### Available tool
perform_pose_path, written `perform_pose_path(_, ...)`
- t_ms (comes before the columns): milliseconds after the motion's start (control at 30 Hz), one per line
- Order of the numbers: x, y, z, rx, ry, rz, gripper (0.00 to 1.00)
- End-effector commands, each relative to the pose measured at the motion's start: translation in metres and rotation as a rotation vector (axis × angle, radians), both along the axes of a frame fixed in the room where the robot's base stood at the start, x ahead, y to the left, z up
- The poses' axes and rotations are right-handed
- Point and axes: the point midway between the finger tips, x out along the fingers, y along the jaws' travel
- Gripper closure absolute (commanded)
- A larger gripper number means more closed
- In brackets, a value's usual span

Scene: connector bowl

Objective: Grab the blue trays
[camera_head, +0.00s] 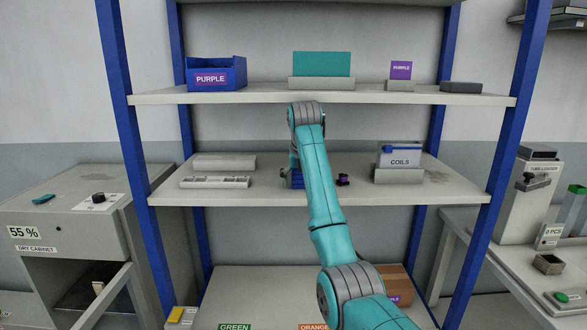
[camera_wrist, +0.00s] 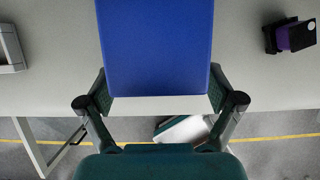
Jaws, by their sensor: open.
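A blue tray (camera_wrist: 155,42) fills the upper middle of the wrist view, on the pale middle shelf. In the head view only a small blue part of it (camera_head: 290,180) shows beside my arm. My gripper (camera_wrist: 158,88) is open, with one finger on each side of the tray's near end. The fingers look very close to its sides; I cannot tell whether they touch. A second blue tray (camera_head: 217,74), labelled PURPLE, stands on the upper shelf at the left. Most of my gripper is hidden behind my arm in the head view.
A small purple and black part (camera_head: 343,180) sits right of the tray, and a COILS holder (camera_head: 399,176) stands farther right. Grey boxes (camera_head: 215,182) lie at the left of the middle shelf. Blue posts (camera_head: 121,100) and the upper shelf (camera_head: 240,97) bound the space.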

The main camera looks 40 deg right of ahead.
Motion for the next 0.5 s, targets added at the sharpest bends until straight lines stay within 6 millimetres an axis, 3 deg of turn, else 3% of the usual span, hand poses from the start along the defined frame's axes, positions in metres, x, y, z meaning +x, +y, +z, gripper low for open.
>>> perform_pose_path(233,-0.0004,-0.0006,-0.0004,-0.001,-0.001,0.0,0.11)
perform_pose_path(500,-0.0004,-0.0004,-0.0006,0.0,0.0,0.0,0.78)
